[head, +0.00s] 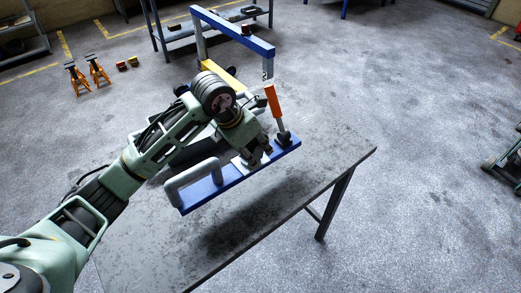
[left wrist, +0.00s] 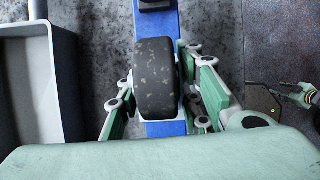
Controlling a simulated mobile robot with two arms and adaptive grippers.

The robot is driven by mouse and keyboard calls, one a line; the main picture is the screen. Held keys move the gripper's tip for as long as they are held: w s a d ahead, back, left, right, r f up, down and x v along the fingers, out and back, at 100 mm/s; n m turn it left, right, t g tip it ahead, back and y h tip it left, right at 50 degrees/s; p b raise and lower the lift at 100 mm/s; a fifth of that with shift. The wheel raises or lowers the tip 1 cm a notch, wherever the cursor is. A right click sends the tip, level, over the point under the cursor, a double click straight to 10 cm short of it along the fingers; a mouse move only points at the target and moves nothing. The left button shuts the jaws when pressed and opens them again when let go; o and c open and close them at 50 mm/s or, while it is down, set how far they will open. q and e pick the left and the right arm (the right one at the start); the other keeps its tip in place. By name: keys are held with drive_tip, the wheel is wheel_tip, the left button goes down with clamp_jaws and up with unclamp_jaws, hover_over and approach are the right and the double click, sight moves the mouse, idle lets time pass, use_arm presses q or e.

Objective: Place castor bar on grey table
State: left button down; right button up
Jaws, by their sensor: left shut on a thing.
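The castor bar (head: 207,191) is a blue bar with a grey loop handle at its left end. My left gripper (head: 255,153) is shut on it near its middle. The bar hangs slightly tilted above the grey table (head: 330,165), with a shadow below. In the left wrist view, a worn black castor wheel (left wrist: 155,78) sits on the blue bar between my left gripper's fingers (left wrist: 163,100). A small green and black part at that view's right edge looks like my right gripper (left wrist: 298,93); its jaws are unclear.
A blue frame (head: 235,32) stands behind the bar. An orange-handled piece (head: 273,102) overlaps the bar's right end; I cannot tell whether it touches. A grey tray (left wrist: 60,85) lies beside the bar. Orange jack stands (head: 95,70) are on the floor. The table's right part is clear.

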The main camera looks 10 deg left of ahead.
use_arm(q)
drive_tip(key=shift+w+a+f+p, duration=0.25)
drive_tip(key=shift+w+a+f, duration=0.15)
drive_tip(key=shift+f, duration=0.4)
drive_tip(key=shift+w+a+f+p, duration=0.3)
drive_tip(key=shift+w+f, duration=0.2)
drive_tip(key=shift+f, duration=0.35)
drive_tip(key=shift+w+a+f+p, duration=0.2)
drive_tip(key=shift+w+a+f, duration=0.2)
drive_tip(key=shift+f, duration=0.4)
drive_tip(key=shift+w+f, duration=0.1)
drive_tip(key=shift+f, duration=0.3)
drive_tip(key=c, duration=1.7)
unclamp_jaws()
drive_tip(key=shift+f, duration=0.15)
drive_tip(key=o, duration=0.4)
drive_tip(key=shift+c, duration=0.2)
drive_tip(key=shift+o, duration=0.6)
drive_tip(key=shift+s, duration=0.2)
use_arm(e)
drive_tip(key=shift+w+a+r, duration=0.2)
drive_tip(key=shift+w+r, duration=0.4)
drive_tip(key=shift+r, duration=0.35)
